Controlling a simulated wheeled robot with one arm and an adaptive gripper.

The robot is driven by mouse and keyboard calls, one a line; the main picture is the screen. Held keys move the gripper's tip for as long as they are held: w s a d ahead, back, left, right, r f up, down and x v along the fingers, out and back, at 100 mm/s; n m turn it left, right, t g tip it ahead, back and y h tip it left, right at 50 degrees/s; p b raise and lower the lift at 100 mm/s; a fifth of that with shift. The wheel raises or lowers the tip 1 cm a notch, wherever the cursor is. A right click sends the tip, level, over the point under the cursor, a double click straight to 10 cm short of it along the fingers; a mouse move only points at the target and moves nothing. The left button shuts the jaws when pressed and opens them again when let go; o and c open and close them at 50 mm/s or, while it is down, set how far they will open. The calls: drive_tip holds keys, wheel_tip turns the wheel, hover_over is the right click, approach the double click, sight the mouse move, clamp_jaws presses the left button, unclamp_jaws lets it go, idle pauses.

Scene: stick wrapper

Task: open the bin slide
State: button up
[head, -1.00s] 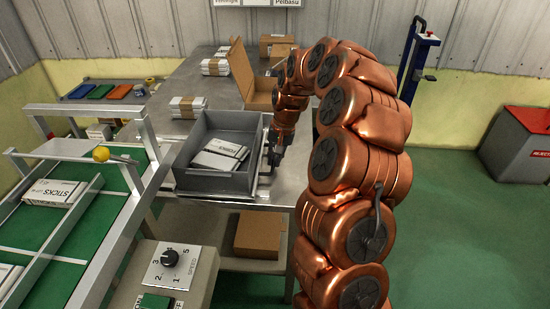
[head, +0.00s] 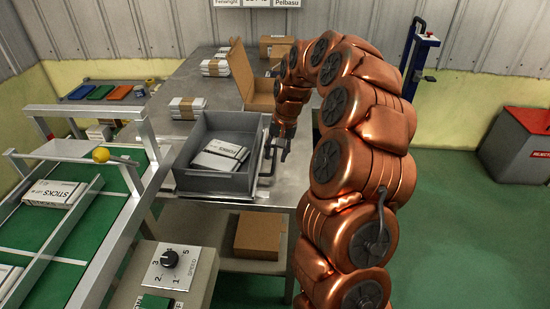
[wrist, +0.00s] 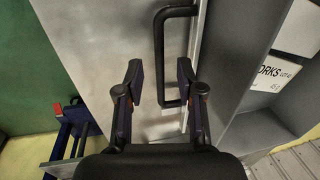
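The grey open-topped bin (head: 215,182) stands on the metal table, with white packs (head: 220,157) inside. A dark bar handle (head: 267,163) is on its right side in the head view. In the wrist view the handle (wrist: 161,50) is a black bracket on a pale metal strip, which I take to be the slide (wrist: 198,30). My gripper (head: 281,152) is beside the handle. In the wrist view my gripper (wrist: 160,75) is open, with the handle's bar appearing between its two fingers. I cannot tell the depth between them, and no grip on it shows.
A green conveyor (head: 60,225) with a metal frame stands at left. A cardboard box (head: 262,95) and wrapped packs stand behind the bin. A speed dial panel (head: 170,266) is in front.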

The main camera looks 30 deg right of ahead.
wheel_tip(320, 180, up, 9)
drive_tip(key=s+d, duration=0.1)
drive_tip(key=shift+d+r, duration=0.15)
drive_tip(key=shift+d, duration=0.05)
